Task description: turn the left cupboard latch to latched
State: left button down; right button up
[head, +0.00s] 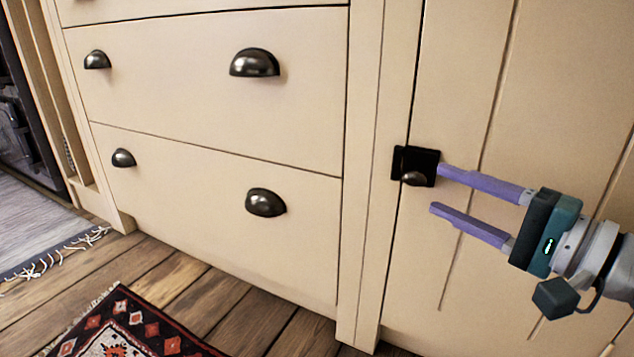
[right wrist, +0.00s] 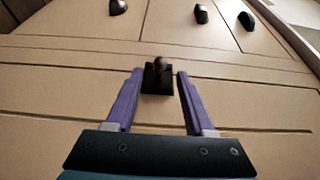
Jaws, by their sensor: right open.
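The cupboard latch (head: 416,166) is a black square plate with a dark rounded knob, set at the left edge of the cream cupboard door (head: 468,90). In the right wrist view the latch (right wrist: 158,78) lies just beyond and between the fingertips, its knob standing up from the plate. My right gripper (head: 436,189) is open and empty, coming in from the right, with its purple fingers pointing at the latch. Its upper fingertip appears at the plate's right edge; whether it touches I cannot tell. My left gripper is not in view.
Cream drawers (head: 210,95) with dark cup handles (head: 255,63) stand left of the door. A patterned red and black rug (head: 130,330) lies on the wooden floor (head: 230,320). A grey fringed rug (head: 35,230) is at the far left.

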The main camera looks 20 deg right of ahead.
aim_at(421, 188)
jog(key=b+x, duration=0.2)
jog(key=x, duration=0.3)
jog(key=shift+f, duration=0.15)
jog(key=shift+w+a+b, duration=0.2)
jog(key=shift+w+b, duration=0.25)
jog(key=shift+w, duration=0.05)
jog(key=shift+c, duration=0.4)
grip_shut()
